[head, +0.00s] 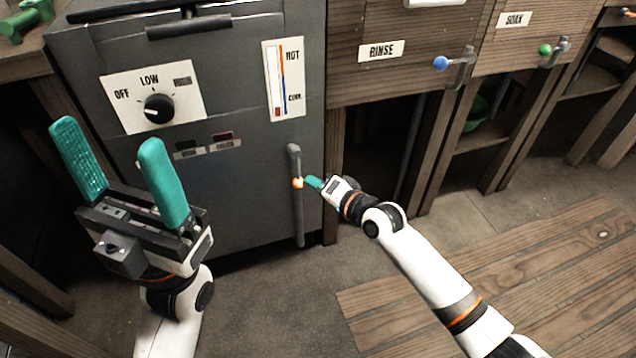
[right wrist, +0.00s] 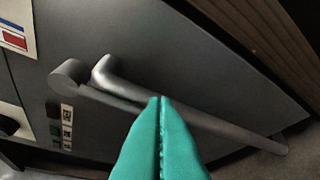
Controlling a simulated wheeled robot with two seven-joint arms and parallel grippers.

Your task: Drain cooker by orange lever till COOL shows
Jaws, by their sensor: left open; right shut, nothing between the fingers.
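The grey cooker (head: 240,205) stands at the left with a knob (head: 158,108) on a plate marked OFF and LOW. My left gripper (head: 108,135) is open and empty before the cooker's left side.
Two small label plates (head: 222,142) sit below the knob, one dark red. Wooden units marked RINSE (head: 381,51) and SOAK (head: 515,19) stand right of the cooker, with blue (head: 440,63) and green (head: 545,49) lever ends. The floor in front is clear.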

